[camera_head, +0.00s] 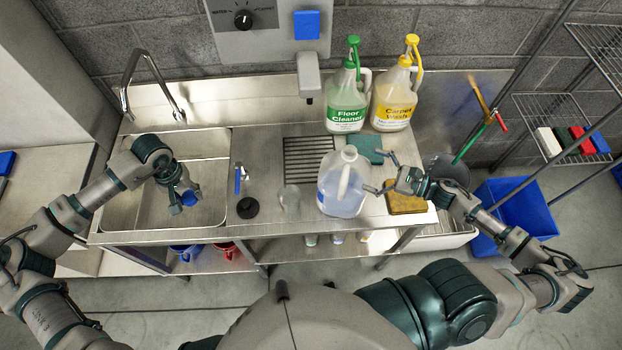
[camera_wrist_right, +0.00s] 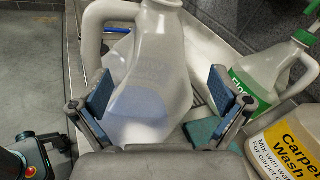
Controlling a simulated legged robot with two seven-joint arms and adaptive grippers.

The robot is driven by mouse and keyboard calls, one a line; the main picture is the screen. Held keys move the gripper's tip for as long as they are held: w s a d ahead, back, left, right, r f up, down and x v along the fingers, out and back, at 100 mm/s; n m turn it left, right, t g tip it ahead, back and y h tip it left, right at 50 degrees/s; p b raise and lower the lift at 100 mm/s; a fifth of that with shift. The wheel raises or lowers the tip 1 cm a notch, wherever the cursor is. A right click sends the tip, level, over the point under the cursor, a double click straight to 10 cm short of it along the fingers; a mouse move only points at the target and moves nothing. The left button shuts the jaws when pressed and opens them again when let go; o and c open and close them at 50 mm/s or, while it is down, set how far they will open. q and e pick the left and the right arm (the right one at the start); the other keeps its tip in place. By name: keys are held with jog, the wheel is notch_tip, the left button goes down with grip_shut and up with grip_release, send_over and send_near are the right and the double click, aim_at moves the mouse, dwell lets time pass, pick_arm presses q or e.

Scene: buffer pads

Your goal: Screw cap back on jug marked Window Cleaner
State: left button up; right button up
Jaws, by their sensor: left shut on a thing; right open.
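The translucent jug (camera_head: 340,190) with pale blue liquid stands upright on the steel counter, right of the drain grate. My left gripper (camera_head: 183,197) is over the sink basin, shut on a small blue cap (camera_head: 189,198), well left of the jug. My right gripper (camera_head: 381,173) is open just right of the jug. In the right wrist view, its two blue-padded fingers (camera_wrist_right: 161,102) are spread with the jug's body between and beyond them; contact cannot be told.
The Floor Cleaner jug (camera_head: 346,100) and Carpet Wash jug (camera_head: 392,98) stand behind. A teal sponge (camera_head: 369,146) and yellow sponge (camera_head: 406,204) lie near my right gripper. A clear cup (camera_head: 289,201) and black round object (camera_head: 247,208) sit left of the jug.

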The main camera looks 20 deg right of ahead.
aim_at(332, 157)
pick_arm(q)
jog(key=shift+w+f, duration=0.1)
pick_arm(e)
jog(key=shift+x, duration=0.9)
pick_arm(q)
jog(key=shift+r, duration=0.2)
pick_arm(e)
jog(key=shift+w+a+r, duration=0.15)
jog(key=shift+w+a, duration=0.1)
jog(key=shift+a, duration=0.2)
pick_arm(q)
jog(key=shift+r+p, duration=0.25)
jog(key=shift+p, duration=0.1)
pick_arm(e)
jog(key=x, duration=0.3)
jog(key=shift+a+r, duration=0.2)
jog(key=shift+w+a+f, duration=0.15)
jog(key=shift+w+a, duration=0.15)
jog(key=shift+a, duration=0.2)
jog(key=c, duration=1.7)
